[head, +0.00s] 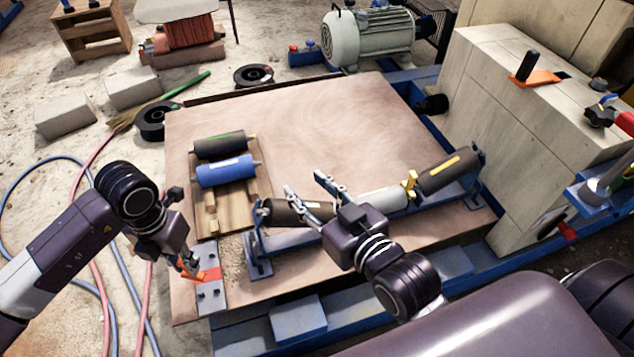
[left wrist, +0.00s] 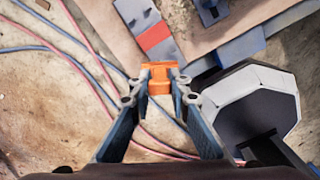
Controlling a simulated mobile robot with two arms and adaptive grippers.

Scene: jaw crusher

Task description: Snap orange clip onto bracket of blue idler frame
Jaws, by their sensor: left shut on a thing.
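My left gripper (head: 190,272) is shut on a small orange clip (left wrist: 160,77), held between its fingertips in the left wrist view. In the head view the gripper hangs near the grey plate with a red stripe (head: 212,273). The blue idler frame (head: 290,238) lies on the board to its right, carrying dark and grey rollers. Its near left bracket (head: 256,256) stands a short way right of the left gripper, apart from the clip. A yellow clip (head: 410,184) sits between two rollers. My right gripper (head: 307,185) is open and empty above the frame's left part, partly hiding it.
A black roller (head: 220,145) and a blue roller (head: 226,171) rest on a wooden pallet (head: 235,205) behind the left gripper. A pale crusher body (head: 520,130) stands at right. Hoses (head: 75,190) lie on the floor at left. The board's back middle (head: 330,120) is clear.

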